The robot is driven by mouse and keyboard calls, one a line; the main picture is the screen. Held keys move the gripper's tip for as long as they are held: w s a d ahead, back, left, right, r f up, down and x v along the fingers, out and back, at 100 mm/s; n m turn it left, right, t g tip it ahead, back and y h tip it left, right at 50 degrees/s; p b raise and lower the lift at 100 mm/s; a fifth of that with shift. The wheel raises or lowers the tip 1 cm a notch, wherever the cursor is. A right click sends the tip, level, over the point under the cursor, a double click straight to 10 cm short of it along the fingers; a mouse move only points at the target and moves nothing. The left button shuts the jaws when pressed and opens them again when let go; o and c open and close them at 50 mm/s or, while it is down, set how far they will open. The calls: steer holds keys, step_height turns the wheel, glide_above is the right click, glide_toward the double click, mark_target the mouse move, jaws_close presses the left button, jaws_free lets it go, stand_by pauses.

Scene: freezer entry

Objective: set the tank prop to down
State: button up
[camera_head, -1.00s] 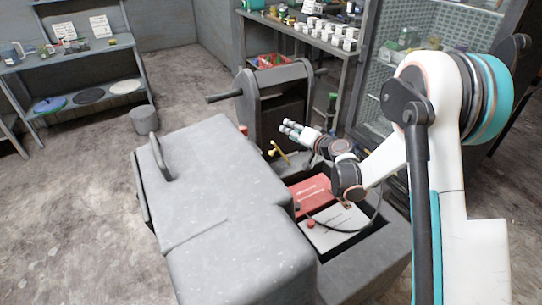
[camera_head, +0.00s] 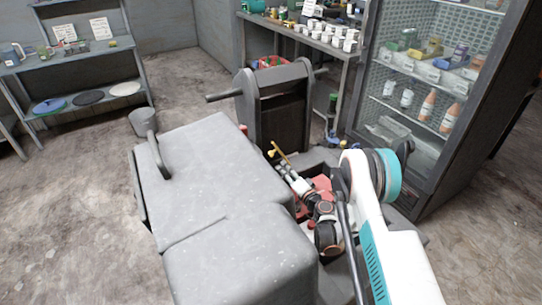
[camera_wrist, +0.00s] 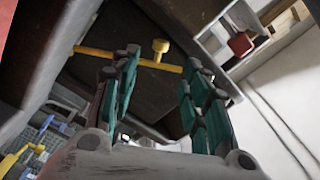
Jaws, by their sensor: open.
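The tank prop, which I take to be the thin yellow rod (camera_head: 281,153), stands tilted at the far edge of the opening beside the grey cover. In the wrist view the yellow rod (camera_wrist: 150,63) runs across beyond my fingertips, with a round yellow knob (camera_wrist: 160,47) on it. My gripper (camera_wrist: 160,70) is open, with a teal-padded finger on each side and nothing held. Part of the rod is hidden behind the left finger, and I cannot tell whether they touch. In the head view my gripper (camera_head: 283,174) is just below the rod.
The large grey cover (camera_head: 215,190) with its handle (camera_head: 158,155) fills the space left of my arm. Red parts (camera_head: 321,184) lie in the opening under my wrist. A red knob (camera_wrist: 240,44) is at upper right in the wrist view. A glass-front cabinet (camera_head: 440,90) stands behind.

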mark_target(273, 155)
steer(key=b+x, duration=0.3)
steer(key=x, duration=0.8)
steer(key=shift+w+a+f, duration=0.1)
steer(key=shift+w+a, duration=0.1)
steer(key=shift+w, duration=0.05)
steer(key=shift+w+a+b, duration=0.4)
steer(key=shift+w, duration=0.15)
steer(key=shift+c, duration=0.2)
jaws_close()
